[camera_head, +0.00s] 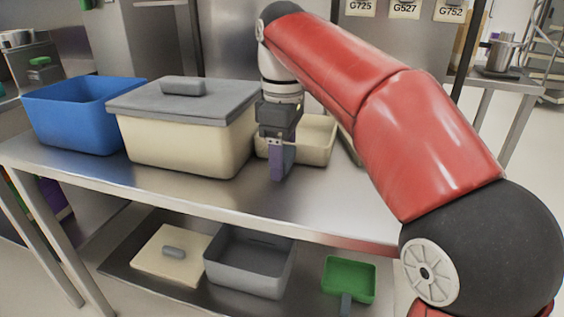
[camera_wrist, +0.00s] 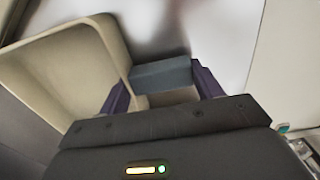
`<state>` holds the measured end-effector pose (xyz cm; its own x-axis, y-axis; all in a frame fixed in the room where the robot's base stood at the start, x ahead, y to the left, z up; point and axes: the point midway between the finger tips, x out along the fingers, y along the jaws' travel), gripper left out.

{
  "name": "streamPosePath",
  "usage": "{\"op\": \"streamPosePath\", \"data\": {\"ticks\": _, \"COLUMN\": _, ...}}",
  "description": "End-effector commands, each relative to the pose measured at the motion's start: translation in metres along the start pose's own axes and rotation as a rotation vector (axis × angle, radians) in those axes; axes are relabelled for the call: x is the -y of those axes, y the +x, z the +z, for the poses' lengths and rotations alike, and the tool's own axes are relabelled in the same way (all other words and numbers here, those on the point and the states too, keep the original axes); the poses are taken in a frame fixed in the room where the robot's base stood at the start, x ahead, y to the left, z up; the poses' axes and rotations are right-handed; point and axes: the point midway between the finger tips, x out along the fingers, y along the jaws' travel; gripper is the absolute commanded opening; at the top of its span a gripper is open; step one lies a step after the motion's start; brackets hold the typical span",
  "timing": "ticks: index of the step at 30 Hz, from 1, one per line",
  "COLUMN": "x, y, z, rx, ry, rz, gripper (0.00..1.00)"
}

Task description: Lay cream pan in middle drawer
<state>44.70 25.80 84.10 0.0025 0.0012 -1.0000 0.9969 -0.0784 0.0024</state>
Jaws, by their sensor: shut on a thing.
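The cream pan (camera_head: 318,150) is a shallow, open tray on or just over the steel table, right of the lidded bin and partly behind my gripper. In the wrist view the cream pan (camera_wrist: 45,75) fills the left side, with a grey-blue block-like handle (camera_wrist: 162,73) at its edge. My gripper (camera_head: 281,168) points down, with purple fingers. In the wrist view my gripper (camera_wrist: 163,92) is shut on this handle, one finger on each side. I cannot tell whether the pan touches the table. No drawer shows in either view.
A cream bin with a grey lid (camera_head: 188,140) stands close to the left of my gripper, beside a blue bin (camera_head: 85,115). The lower shelf holds a cream lid (camera_head: 150,258), a grey bin (camera_head: 250,270) and a green pan (camera_head: 350,278). The table's front strip (camera_head: 215,197) is clear.

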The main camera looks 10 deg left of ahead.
Motion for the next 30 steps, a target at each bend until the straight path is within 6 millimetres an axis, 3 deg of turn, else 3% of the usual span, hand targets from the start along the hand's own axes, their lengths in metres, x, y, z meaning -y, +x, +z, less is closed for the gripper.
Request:
{"op": "streamPosePath", "data": {"ticks": 8, "x": 0.0, "y": 0.0, "z": 0.0, "rx": 0.0, "ry": 0.0, "rz": 0.0, "gripper": 0.42}}
{"op": "streamPosePath", "data": {"ticks": 9, "x": 0.0, "y": 0.001, "z": 0.0, "rx": 0.001, "ry": 0.0, "rz": 0.0, "gripper": 0.67}}
{"op": "streamPosePath", "data": {"ticks": 14, "x": 0.0, "y": 0.001, "z": 0.0, "rx": 0.0, "ry": 0.0, "rz": 0.0, "gripper": 0.87}}
{"op": "streamPosePath", "data": {"ticks": 23, "x": 0.0, "y": -0.002, "z": 0.0, "rx": 0.0, "ry": 0.0, "rz": 0.001, "gripper": 0.87}}
{"op": "streamPosePath", "data": {"ticks": 30, "x": 0.0, "y": -0.037, "z": -0.001, "rx": -0.001, "ry": 0.0, "rz": 0.002, "gripper": 0.87}}
